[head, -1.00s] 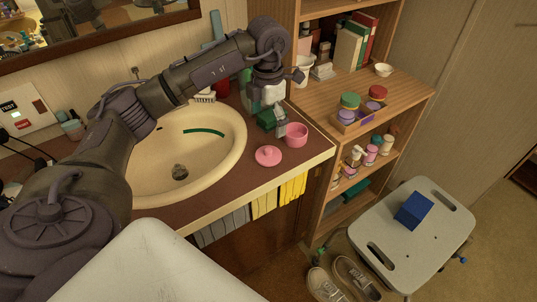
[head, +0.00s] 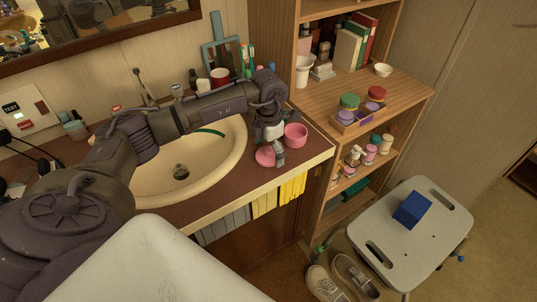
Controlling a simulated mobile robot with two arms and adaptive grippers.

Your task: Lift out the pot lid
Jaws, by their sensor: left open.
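The pink pot lid (head: 264,157) lies on the brown counter between the basin and the counter's front edge. The small pink pot (head: 296,135) stands open just behind and to the right of it. My left gripper (head: 276,155) is open and points down at the lid's right side, in front of the pot. It covers the right part of the lid, including where its knob was seen. I cannot tell whether a finger touches the lid. My right gripper is not in view.
The cream basin (head: 190,185) lies left of the lid. A wooden shelf unit (head: 318,100) with jars and books stands close to the right of the pot. Yellow towels (head: 292,188) hang below the counter's front edge. A grey stool (head: 430,230) bears a blue box (head: 412,210).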

